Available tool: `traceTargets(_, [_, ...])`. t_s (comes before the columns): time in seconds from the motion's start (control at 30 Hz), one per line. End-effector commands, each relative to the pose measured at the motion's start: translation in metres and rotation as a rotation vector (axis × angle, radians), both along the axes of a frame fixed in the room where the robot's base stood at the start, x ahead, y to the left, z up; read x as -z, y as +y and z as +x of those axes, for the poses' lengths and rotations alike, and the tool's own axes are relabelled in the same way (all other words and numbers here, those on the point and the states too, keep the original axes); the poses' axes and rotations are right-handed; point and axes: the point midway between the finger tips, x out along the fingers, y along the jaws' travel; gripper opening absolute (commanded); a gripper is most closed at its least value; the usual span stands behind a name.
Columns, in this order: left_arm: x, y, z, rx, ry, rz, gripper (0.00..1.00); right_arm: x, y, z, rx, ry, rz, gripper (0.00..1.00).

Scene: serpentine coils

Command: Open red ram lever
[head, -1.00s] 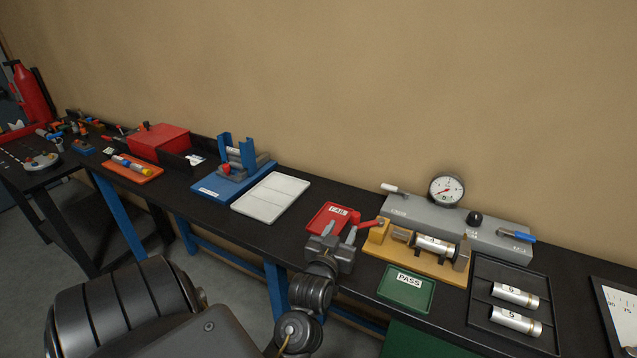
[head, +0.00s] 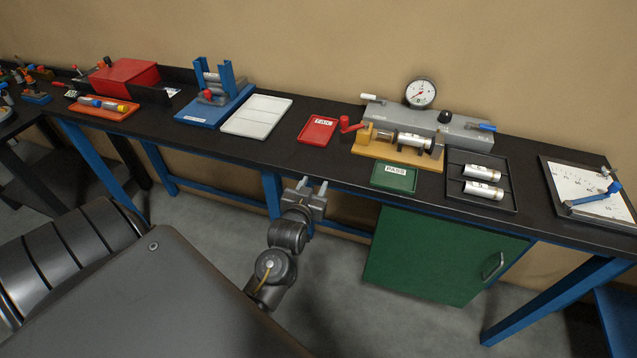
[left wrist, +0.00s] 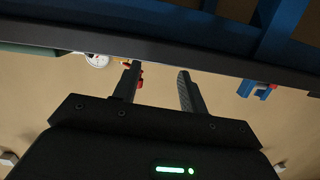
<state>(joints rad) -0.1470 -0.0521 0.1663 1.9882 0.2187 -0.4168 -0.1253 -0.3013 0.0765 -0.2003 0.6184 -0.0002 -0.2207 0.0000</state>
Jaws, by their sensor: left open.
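The red ram lever (head: 350,125) is at the left end of the yellow fixture (head: 398,154) on the black bench. Its knob points left, towards the red FAIL tray. A silver cylinder (head: 412,142) lies in the fixture. My left gripper (head: 312,184) is open and empty, in front of the bench edge, apart from the lever and nearer to me. In the left wrist view the left gripper (left wrist: 159,80) has its fingers spread. A small red part shows beside one finger there, perhaps the lever. My right gripper is not in view.
A red FAIL tray (head: 318,130) and green PASS tray (head: 394,178) flank the fixture. A grey unit with a gauge (head: 421,92) stands behind. A black tray (head: 482,205) holds two cylinders. A green cabinet (head: 440,258) is under the bench. Floor in front is clear.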

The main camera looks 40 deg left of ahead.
Motion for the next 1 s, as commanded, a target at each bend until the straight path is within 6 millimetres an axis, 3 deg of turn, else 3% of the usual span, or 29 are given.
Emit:
traceTargets(0.2, [0.047,-0.016,0.003,0.043,0.082,-0.009,0.43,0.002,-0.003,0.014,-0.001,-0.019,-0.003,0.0])
traceTargets(0.6, [0.125,-0.037,-0.007,0.104,0.223,-0.023,0.43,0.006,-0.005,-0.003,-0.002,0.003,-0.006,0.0])
traceTargets(0.8, [0.151,-0.045,-0.013,0.125,0.27,-0.028,0.43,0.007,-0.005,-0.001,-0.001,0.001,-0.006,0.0])
traceTargets(1.0, [0.163,-0.048,-0.016,0.134,0.291,-0.031,0.43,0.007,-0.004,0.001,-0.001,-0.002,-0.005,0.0])
